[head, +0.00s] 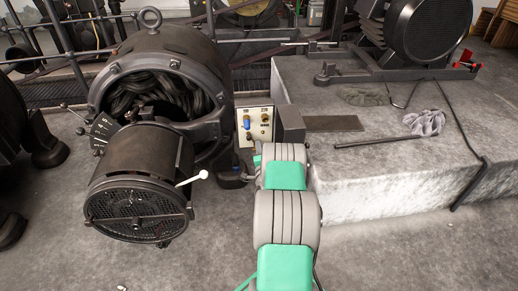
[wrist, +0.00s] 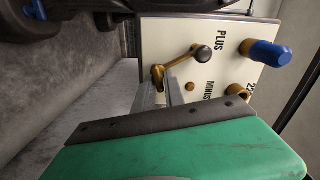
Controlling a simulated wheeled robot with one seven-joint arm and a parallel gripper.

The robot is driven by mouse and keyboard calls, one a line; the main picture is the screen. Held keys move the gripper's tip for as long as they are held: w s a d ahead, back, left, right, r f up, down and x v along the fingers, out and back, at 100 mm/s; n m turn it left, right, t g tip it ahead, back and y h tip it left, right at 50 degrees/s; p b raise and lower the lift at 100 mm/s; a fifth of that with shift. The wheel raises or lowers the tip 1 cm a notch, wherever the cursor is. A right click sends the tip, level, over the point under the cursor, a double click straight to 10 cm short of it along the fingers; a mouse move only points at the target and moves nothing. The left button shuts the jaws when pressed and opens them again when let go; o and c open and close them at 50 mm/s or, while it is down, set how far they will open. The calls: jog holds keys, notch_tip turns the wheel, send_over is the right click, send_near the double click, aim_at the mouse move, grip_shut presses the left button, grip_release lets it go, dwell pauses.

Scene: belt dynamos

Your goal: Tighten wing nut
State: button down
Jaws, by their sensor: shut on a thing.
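The terminal panel (wrist: 228,32) is pale, with PLUS and MINUS lettering turned sideways in the wrist view; it also shows in the head view (head: 257,111). A small brass wing nut (wrist: 157,75) sits near the panel's lower left edge in the wrist view. My gripper (wrist: 162,90) reaches up to it, with its narrow grey fingers shut on it. The exact grip is small and partly hidden. In the head view my arm hides most of the gripper.
A blue handle (wrist: 268,53) and another brass fitting (wrist: 238,91) are to the right. The dark dynamo (head: 165,60) stands left of the panel, and a concrete plinth (head: 365,175) lies right.

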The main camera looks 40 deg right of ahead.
jog(key=shift+f+m, duration=0.15)
jog(key=shift+m, duration=1.05)
jog(key=c, duration=1.4)
grip_release()
jog(key=shift+c, duration=0.2)
jog(key=p+v, duration=0.1)
jog(key=v, duration=0.6)
jog(key=shift+s+a, duration=0.3)
